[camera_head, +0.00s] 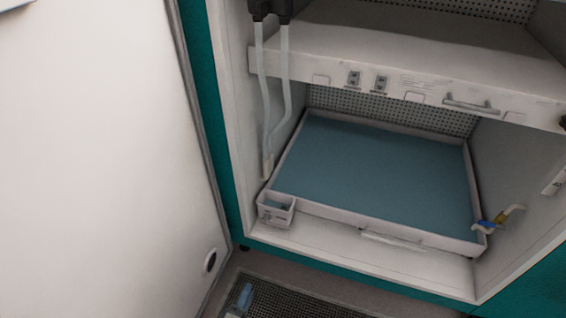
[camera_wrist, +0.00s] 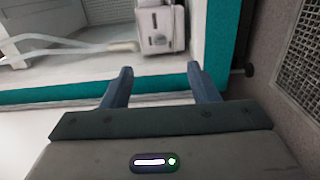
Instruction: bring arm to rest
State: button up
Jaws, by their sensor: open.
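My gripper (camera_wrist: 160,80) is in the wrist view, its two dark blue-grey fingers apart with nothing between them. Beyond the fingertips are the chamber's teal front edge (camera_wrist: 60,96) and a small pale box-like fitting (camera_wrist: 160,27). A pale tube runs to the left of the fitting. In the head view my gripper is not clearly visible; a small blue piece (camera_head: 244,296) shows low at the left of the floor grate, and I cannot tell what it is.
The growth chamber (camera_head: 225,130) stands open, with a blue-lined tray (camera_head: 380,178) on its lower level and a shelf (camera_head: 430,60) above. Two tubes (camera_head: 268,100) hang at the left. A white door panel (camera_head: 95,150) fills the left. A grate (camera_head: 300,300) lies on the floor in front.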

jog(key=w+d+r+m+g+h+p, duration=0.25)
jog(key=d+r+g+p, duration=0.2)
jog(key=r, duration=0.85)
jog(key=w+d+r+m+g+h+p, duration=0.15)
jog(key=d+r+m+g+p, duration=0.35)
jog(key=r, duration=0.7)
jog(key=w+d+r+m+g+h+p, duration=0.1)
jog(key=w+d+r+m+g+p, duration=0.15)
jog(key=r+g, duration=0.7)
jog(key=s+d+r+m+t+y+p, duration=0.1)
jog(key=s+d+r+y+p, duration=0.2)
jog(key=r, duration=1)
jog(key=s+d+r+m+t+y+p, duration=0.1)
jog(key=s+d+r+y+p, duration=0.3)
jog(key=r, duration=0.8)
jog(key=s+d+r+m+t+y+p, duration=0.2)
jog(key=d+r+p, duration=0.5)
jog(key=r, duration=0.6)
jog(key=shift+s+d+r+t+y, duration=0.35)
jog(key=shift+s+y, duration=0.45)
jog(key=shift+y, duration=0.3)
jog(key=shift+c, duration=0.3)
